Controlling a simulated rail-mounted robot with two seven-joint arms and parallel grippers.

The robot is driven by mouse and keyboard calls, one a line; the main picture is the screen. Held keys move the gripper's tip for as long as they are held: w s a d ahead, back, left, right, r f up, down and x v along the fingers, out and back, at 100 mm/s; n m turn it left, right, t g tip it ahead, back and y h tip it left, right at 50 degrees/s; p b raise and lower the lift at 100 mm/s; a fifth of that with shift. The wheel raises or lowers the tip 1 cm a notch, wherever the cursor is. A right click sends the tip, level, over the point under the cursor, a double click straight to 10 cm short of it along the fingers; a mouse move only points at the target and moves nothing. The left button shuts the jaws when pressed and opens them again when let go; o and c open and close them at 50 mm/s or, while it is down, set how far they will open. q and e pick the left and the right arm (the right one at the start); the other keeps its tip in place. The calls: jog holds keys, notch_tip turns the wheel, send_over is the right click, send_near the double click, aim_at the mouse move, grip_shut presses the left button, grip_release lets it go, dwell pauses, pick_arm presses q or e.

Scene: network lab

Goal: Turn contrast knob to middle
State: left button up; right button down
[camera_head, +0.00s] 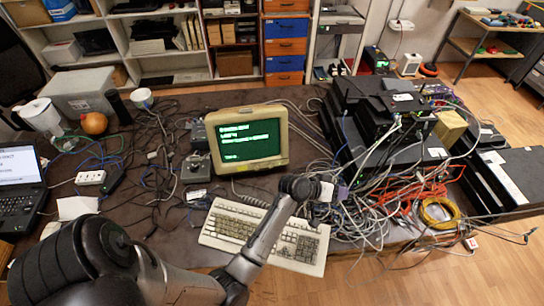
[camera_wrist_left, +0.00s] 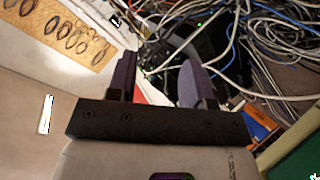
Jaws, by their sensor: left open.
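My left arm comes in from the bottom left and crosses in front of the keyboard. My left gripper (camera_head: 341,191) is to the right of and in front of the monitor, apart from it. In the left wrist view its two purple fingers (camera_wrist_left: 158,80) are spread with nothing held between them. My right gripper is in neither view.
A beige keyboard (camera_head: 228,224) lies below the monitor. Tangled cables and a yellow coil (camera_head: 439,213) crowd the right side, beside stacked black network equipment (camera_head: 372,125). A laptop (camera_head: 20,180) is at the far left.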

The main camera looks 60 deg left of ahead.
pick_arm(q)
jog(key=w+a+f+n+t+y, duration=0.2)
jog(key=a+f+n+t, duration=0.1)
jog(key=a+f+n, duration=0.15)
jog(key=n+g+y, duration=0.9)
jog(key=n+y, duration=0.4)
jog(key=y, duration=0.2)
send_near(271, 167)
jog(key=shift+m, duration=0.25)
jog(key=b+x, duration=0.6)
jog(key=b, duration=0.3)
jog(key=shift+w+a+f, duration=0.15)
jog(key=shift+a+f, duration=0.15)
jog(key=shift+b+x, duration=0.75)
jog(key=shift+x, duration=0.1)
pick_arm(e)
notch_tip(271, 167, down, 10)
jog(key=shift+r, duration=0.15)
pick_arm(q)
jog(key=shift+a+r, duration=0.1)
jog(key=shift+r, duration=0.1)
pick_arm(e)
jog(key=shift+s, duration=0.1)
pick_arm(q)
grip_shut()
